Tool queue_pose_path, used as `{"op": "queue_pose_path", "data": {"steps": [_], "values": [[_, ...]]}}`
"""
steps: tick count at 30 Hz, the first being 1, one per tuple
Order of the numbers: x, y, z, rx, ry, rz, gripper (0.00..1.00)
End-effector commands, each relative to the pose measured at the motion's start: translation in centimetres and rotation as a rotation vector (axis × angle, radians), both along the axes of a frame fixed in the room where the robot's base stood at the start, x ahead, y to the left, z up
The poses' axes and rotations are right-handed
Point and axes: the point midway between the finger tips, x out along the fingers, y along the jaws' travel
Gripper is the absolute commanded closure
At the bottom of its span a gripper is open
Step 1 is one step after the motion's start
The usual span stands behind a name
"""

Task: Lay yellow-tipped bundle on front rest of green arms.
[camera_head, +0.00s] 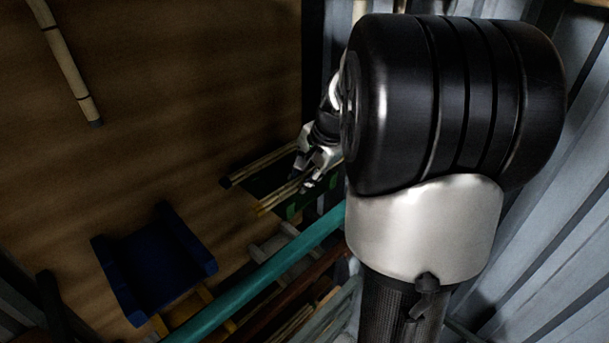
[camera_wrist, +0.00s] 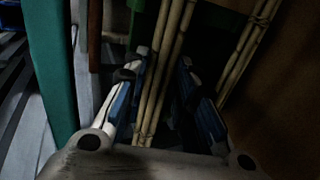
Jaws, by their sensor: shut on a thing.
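My gripper (camera_head: 314,175) is shut on a thin bundle of pale canes (camera_head: 278,199). The bundle's free end at the lower left looks yellowish, which fits the yellow-tipped bundle. In the wrist view the bundle (camera_wrist: 164,65) runs lengthwise between the blue-padded fingers of my gripper (camera_wrist: 161,62). Dark green arms (camera_head: 291,211) show below and beside the bundle; they are partly hidden by my gripper and arm. Dark green parts also show in the wrist view (camera_wrist: 212,22). I cannot tell whether the bundle touches a rest.
Another cane bundle (camera_head: 250,168) with a dark tip lies alongside, at the right in the wrist view (camera_wrist: 245,52). A teal beam (camera_head: 275,262) crosses nearby. A blue cradle (camera_head: 155,262) stands at lower left. A tied cane (camera_head: 68,62) is at upper left. Brown floor between is clear.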

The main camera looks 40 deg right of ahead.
Motion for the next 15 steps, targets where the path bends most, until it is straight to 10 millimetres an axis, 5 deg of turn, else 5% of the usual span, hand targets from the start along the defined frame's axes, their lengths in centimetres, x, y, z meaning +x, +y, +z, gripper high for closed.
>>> {"op": "queue_pose_path", "data": {"steps": [4,5,15], "values": [[0.0,0.0,-0.5,0.0,0.0,0.0,0.99],[-0.01,0.0,-0.41,0.0,0.0,0.0,0.73],[-0.01,0.01,-0.35,0.0,0.0,0.0,0.55]]}}
